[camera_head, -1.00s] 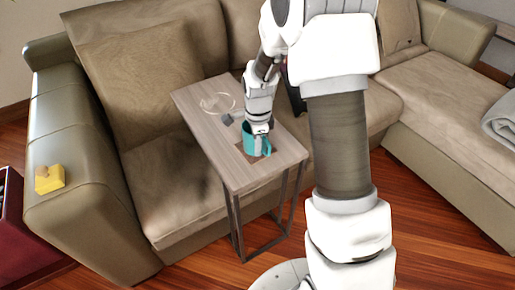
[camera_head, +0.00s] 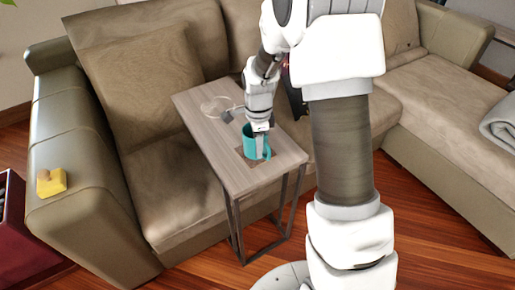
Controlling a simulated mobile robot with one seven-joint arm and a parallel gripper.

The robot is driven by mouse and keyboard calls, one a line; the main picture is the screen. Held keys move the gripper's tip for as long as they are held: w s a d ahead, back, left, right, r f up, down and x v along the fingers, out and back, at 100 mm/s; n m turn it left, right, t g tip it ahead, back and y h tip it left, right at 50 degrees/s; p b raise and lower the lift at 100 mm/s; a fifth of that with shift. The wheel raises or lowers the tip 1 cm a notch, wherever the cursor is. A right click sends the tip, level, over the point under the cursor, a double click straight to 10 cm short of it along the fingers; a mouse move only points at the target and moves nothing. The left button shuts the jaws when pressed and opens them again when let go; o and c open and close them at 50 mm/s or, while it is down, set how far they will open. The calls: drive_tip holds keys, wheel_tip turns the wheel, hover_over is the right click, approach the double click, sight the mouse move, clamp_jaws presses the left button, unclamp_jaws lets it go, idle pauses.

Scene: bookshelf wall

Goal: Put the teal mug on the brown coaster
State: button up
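The teal mug (camera_head: 249,141) is upright at the near end of the small wooden side table. Its handle faces the lower right. The brown coaster (camera_head: 241,153) shows as a darker patch at the mug's base, mostly covered by the mug. The mug appears to stand over it, but I cannot tell whether its base touches. My gripper (camera_head: 260,143) points down at the mug, with a finger in front of the mug's side. The far finger is hidden, so I cannot tell whether the gripper is closed on the mug.
A clear round object (camera_head: 216,106) and a small dark grey item (camera_head: 227,117) are farther back on the side table (camera_head: 210,135). The beige sofa (camera_head: 175,200) surrounds the table. A yellow object (camera_head: 51,181) lies on the left armrest. Wooden floor is open at the front right.

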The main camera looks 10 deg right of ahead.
drive_tip(key=s+r+n+t+p, duration=0.1)
drive_tip(key=s+r+n, duration=0.35)
drive_tip(key=r, duration=0.65)
drive_tip(key=s+r+n+t+p, duration=0.1)
drive_tip(key=s+r+n+p, duration=0.3)
drive_tip(key=r, duration=0.7)
drive_tip(key=s+r+n+t+b, duration=0.1)
drive_tip(key=s+r+n, duration=0.1)
drive_tip(key=s+n, duration=0.3)
drive_tip(key=s+r+n+t+b, duration=0.1)
drive_tip(key=s+n, duration=0.4)
drive_tip(key=s, duration=0.5)
drive_tip(key=shift+r+t, duration=0.6)
drive_tip(key=shift+r, duration=0.2)
wheel_tip(320, 180, up, 18)
drive_tip(key=p, duration=1.7)
drive_tip(key=shift+p, duration=0.3)
